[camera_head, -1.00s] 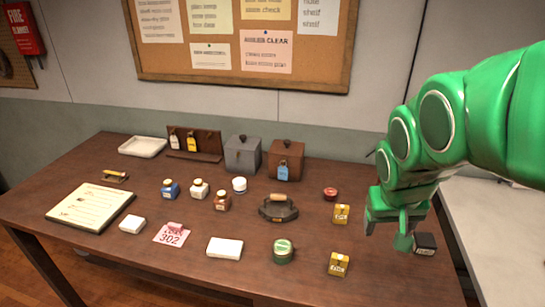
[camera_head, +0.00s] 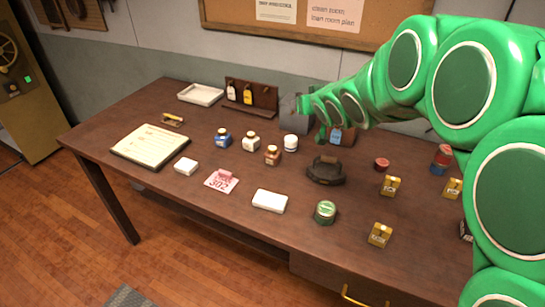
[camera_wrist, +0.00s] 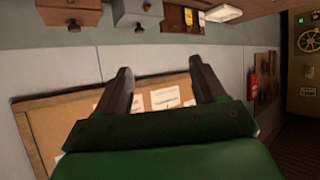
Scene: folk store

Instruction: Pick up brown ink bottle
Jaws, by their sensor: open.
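The brown ink bottle (camera_head: 272,156) stands upright on the dark wooden table (camera_head: 145,205), at the right end of a short row. A cream bottle (camera_head: 251,142) and a blue bottle (camera_head: 223,138) stand to its left. My gripper (camera_wrist: 160,70) is open and empty in the wrist view, its two dark fingers apart. In the head view my green arm reaches in from the right and its end shows in front of the grey box, above and to the right of the brown bottle. The wrist view does not show the bottle.
A white jar (camera_head: 290,143) stands close right of the brown bottle, with a dark handled holder (camera_head: 326,171) beyond. A white card block (camera_head: 269,201) lies in front. The grey box (camera_head: 291,113) and wooden rack (camera_head: 250,97) stand behind. Bare tabletop lies between the bottle row and the card block.

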